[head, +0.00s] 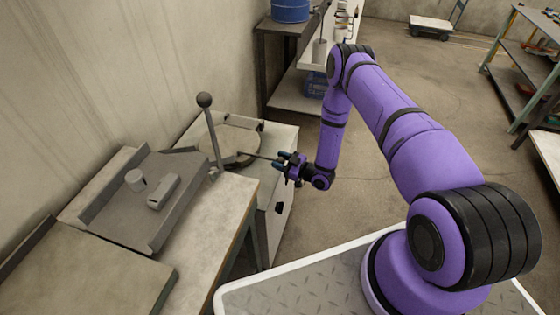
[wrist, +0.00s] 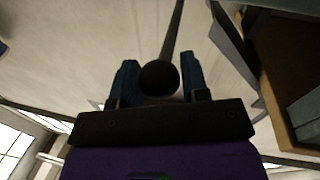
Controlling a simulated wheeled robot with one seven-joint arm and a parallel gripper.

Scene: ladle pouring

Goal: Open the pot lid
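The pot (head: 262,133) is a pale block-shaped unit by the wall, with a round flat lid (head: 228,140) on top that lies down and looks closed. A thin dark handle rod (head: 259,156) runs from the lid toward my gripper (head: 281,162). In the wrist view the rod (wrist: 173,35) ends in a black ball knob (wrist: 158,77). The knob sits between the two blue fingers of my gripper (wrist: 160,80) and appears to touch both. The fingertips are small in the head view, so the contact is clear only in the wrist view.
An upright lever with a ball top (head: 204,100) stands left of the lid. A grey tray (head: 130,210) with small metal parts lies on the bench at left. A shelf with a blue drum (head: 290,11) stands behind.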

